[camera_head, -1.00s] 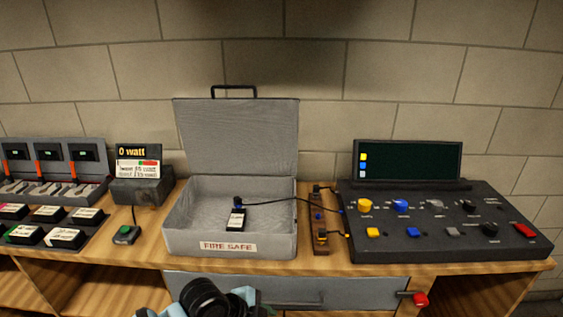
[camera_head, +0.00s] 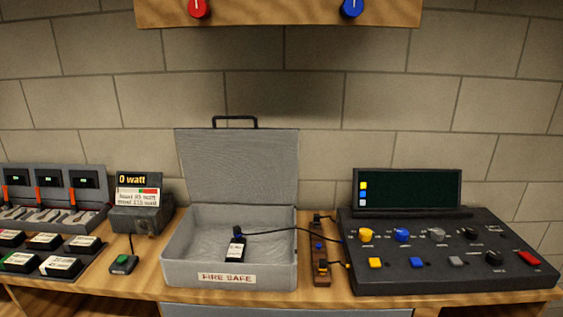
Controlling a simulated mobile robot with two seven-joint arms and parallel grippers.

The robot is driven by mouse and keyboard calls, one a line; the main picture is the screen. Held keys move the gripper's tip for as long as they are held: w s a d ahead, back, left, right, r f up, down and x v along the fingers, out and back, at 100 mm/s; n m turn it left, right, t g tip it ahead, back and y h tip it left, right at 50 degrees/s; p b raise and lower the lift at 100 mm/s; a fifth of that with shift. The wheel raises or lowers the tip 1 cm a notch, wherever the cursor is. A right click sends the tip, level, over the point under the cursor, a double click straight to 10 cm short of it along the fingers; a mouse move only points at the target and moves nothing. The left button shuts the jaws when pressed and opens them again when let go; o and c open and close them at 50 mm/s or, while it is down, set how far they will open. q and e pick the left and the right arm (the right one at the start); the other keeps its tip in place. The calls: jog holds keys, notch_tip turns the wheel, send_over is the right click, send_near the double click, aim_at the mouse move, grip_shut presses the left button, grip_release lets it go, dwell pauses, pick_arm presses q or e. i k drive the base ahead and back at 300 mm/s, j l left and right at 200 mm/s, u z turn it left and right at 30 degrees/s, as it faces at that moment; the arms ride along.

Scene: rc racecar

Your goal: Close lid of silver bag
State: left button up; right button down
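The silver bag (camera_head: 180,262) is a grey box-shaped case labelled "FIRE SAFE", standing on the wooden bench. Its lid (camera_head: 238,165) stands open and upright at the back, with a black handle (camera_head: 234,118) on its top edge. A small black battery (camera_head: 236,248) with a white label lies inside. A black cable runs from it over the bag's right wall. Neither of my grippers is in view.
A wooden strip with connectors (camera_head: 319,255) sits against the bag's right side. A black control panel (camera_head: 440,270) with knobs and a screen stands further right. A watt meter (camera_head: 140,215) and a charger rack (camera_head: 50,200) stand left. A shelf (camera_head: 275,12) hangs above.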

aim_at(255, 164)
jog(key=k+j+z, duration=0.15)
jog(key=j, duration=0.25)
jog(key=k+j+z, duration=0.15)
jog(key=j, duration=0.2)
jog(key=k+j+z, duration=0.15)
jog(key=k+j, duration=0.1)
jog(key=j, duration=0.1)
